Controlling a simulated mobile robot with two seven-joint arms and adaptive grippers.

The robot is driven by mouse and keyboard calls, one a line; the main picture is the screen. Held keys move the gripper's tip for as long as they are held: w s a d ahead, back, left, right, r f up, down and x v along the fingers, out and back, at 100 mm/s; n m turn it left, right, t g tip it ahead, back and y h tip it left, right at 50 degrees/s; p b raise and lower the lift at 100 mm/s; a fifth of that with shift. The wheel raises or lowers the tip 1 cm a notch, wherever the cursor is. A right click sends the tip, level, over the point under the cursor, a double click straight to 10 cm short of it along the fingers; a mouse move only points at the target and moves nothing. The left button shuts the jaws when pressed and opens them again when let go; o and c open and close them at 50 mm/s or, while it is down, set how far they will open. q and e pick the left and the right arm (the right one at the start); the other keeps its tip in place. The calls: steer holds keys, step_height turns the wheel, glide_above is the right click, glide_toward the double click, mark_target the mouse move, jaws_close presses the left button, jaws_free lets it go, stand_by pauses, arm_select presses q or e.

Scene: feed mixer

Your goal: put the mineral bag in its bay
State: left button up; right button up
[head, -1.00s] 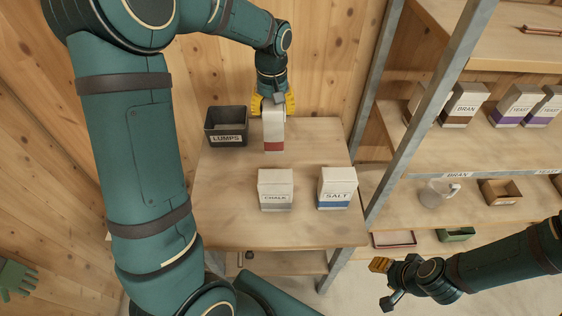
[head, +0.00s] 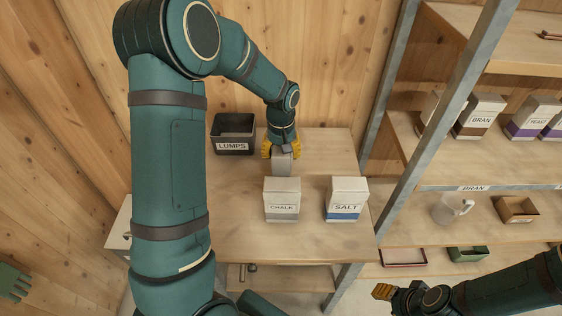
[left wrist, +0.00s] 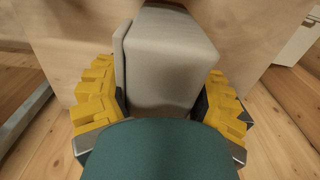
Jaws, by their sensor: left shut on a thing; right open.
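My left gripper (head: 282,151) is shut on a pale grey-white bag (head: 283,165) above or on the table, just behind the chalk bag. This is probably the mineral bag, but no label on it is readable now. The chalk bag hides its lower part, so I cannot tell whether it touches the table. In the left wrist view the bag (left wrist: 172,65) sits between the yellow fingers (left wrist: 158,95). My right gripper (head: 388,303) is open and empty at the bottom edge, in front of the shelves. No bay marked for minerals is readable.
The chalk bag (head: 282,200) and salt bag (head: 346,199) stand upright on the table (head: 240,225). A dark lumps bin (head: 233,133) is at the back left.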

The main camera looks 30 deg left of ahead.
arm_select(q)
steer(key=shift+f, duration=1.65)
steer(key=shift+f+b, duration=0.2)
steer(key=shift+b, duration=0.15)
steer(key=o, duration=1.4)
